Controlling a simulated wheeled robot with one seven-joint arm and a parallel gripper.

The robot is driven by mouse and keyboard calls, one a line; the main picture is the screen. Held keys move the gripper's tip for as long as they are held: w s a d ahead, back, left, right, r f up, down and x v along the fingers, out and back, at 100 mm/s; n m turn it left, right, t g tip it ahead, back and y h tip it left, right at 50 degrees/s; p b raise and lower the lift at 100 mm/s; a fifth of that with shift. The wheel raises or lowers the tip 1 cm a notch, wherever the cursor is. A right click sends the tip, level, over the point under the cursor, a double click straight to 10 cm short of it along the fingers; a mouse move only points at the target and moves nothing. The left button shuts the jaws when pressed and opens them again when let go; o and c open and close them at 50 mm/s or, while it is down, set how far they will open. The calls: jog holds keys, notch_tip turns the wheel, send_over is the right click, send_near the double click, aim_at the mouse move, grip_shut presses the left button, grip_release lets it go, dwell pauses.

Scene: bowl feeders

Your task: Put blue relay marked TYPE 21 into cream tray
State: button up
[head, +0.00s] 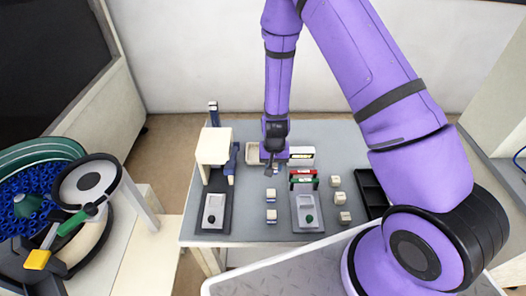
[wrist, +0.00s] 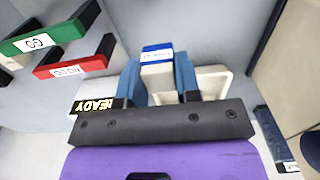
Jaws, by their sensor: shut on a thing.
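My gripper (wrist: 158,78) is shut on a relay (wrist: 157,50) with a blue label band and a cream body, held between two blue fingers. The print on its label is too small to read. The cream tray (wrist: 214,76) shows just right of the gripper in the wrist view, partly hidden behind the right finger, and its visible floor looks empty. In the head view my gripper (head: 273,160) is at the back of the grey table, just right of the cream tray (head: 252,153). The held relay is hard to make out there.
A READY sign (head: 301,154) stands close right of my gripper. Red and green signs (head: 303,180) stand in front of it. Several cream relays (head: 271,216) stand on the table. A cream machine (head: 213,147) is at the left, a black tray (head: 371,190) at the right.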

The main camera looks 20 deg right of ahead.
jog(key=w, duration=0.8)
jog(key=w+f, duration=0.1)
jog(key=w, duration=0.3)
jog(key=shift+w+d+f, duration=0.1)
jog(key=shift+w+d, duration=0.15)
jog(key=shift+w, duration=0.05)
jog(key=shift+w+f, duration=0.2)
jog(key=shift+f, duration=1.55)
jog(key=shift+f, duration=0.15)
jog(key=o, duration=1)
notch_tip(320, 180, up, 13)
jog(key=shift+f, duration=0.2)
